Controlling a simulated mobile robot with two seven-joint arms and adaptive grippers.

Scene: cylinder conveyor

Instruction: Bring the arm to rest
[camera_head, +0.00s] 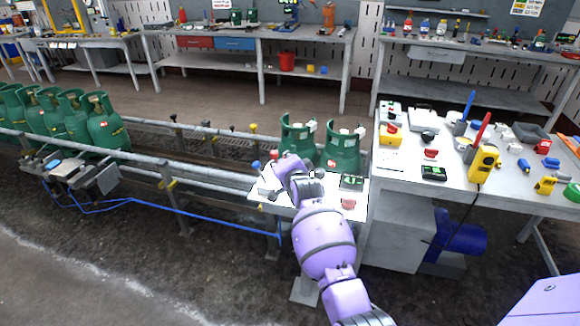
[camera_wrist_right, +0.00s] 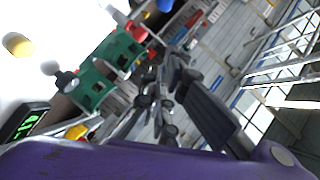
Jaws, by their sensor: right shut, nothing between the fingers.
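My right arm (camera_head: 325,240) is purple and rises from the bottom of the head view. Its wrist is over a small white table beside the conveyor. In the wrist view the dark fingers of my right gripper (camera_wrist_right: 158,105) are close together and hold nothing. In the head view the fingers are small and hard to make out. My left gripper is not in view.
Two green gas cylinders (camera_head: 342,148) stand just behind the small white table (camera_head: 358,186). More cylinders (camera_head: 107,128) line the conveyor rail (camera_head: 215,170) at left. A cluttered workbench (camera_head: 400,185) stands at right. The floor at lower left is clear.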

